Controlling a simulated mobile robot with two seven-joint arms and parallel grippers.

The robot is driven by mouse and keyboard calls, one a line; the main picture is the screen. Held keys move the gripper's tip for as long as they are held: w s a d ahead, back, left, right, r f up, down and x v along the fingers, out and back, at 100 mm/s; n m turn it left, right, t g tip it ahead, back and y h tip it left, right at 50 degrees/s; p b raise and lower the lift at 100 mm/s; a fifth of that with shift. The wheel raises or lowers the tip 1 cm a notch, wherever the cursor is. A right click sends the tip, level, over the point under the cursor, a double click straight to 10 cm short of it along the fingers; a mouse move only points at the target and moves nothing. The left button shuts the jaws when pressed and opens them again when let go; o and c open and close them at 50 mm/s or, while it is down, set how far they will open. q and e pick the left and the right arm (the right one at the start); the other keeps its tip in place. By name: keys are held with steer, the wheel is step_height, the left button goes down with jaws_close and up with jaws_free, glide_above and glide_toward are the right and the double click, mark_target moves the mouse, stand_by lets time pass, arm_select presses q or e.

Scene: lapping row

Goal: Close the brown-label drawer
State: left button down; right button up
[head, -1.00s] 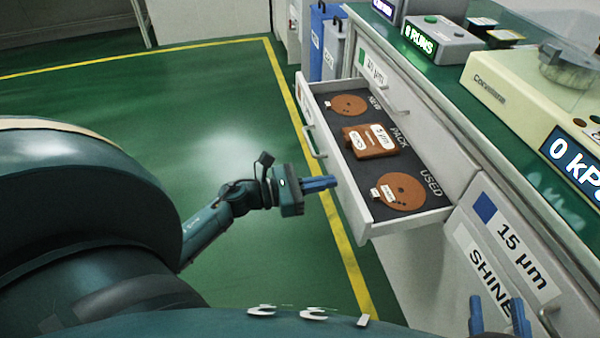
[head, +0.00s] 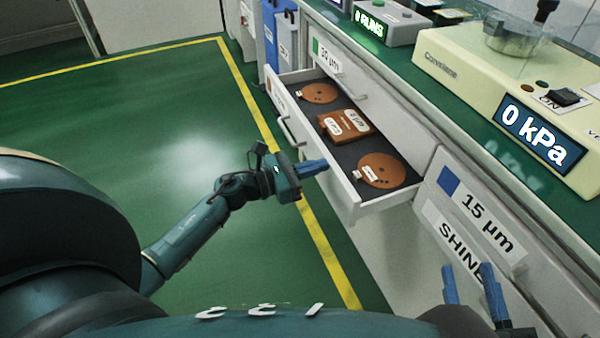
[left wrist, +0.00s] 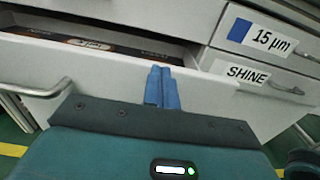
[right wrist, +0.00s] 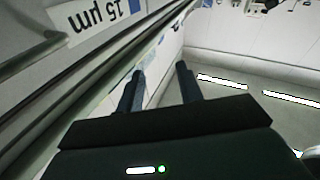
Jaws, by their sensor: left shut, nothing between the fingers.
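The open drawer (head: 345,196) stands out from the grey cabinet, with brown discs (head: 382,170) and a brown pack (head: 345,125) on its dark lining. A brown patch shows on its front near the far end, seen at a steep angle; its text is unreadable. A bar handle (head: 290,132) is on the front, and also shows in the left wrist view (left wrist: 40,92). My left gripper (head: 325,165) is shut and empty at the drawer front, right of the handle in the left wrist view (left wrist: 162,72); contact is unclear. My right gripper (head: 468,268) is open and empty by the lower cabinet front.
A cream machine reading 0 kPa (head: 470,70) stands on the green worktop. Blue bins (head: 280,35) stand beyond the open drawer. The green floor (head: 150,110) at left is clear.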

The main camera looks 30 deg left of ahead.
arm_select(q)
steer(key=b+x, duration=0.3)
steer(key=x, duration=0.8)
steer(key=shift+w+d+f, duration=0.1)
steer(key=shift+w+d, duration=0.45)
steer(key=shift+w, duration=0.1)
arm_select(e)
steer(key=shift+w+a+r+m+y, duration=0.1)
steer(key=shift+a+r+m+y, duration=0.2)
steer(key=shift+m+y, duration=0.2)
steer(key=shift+a+f, duration=0.1)
steer(key=shift+f, duration=0.05)
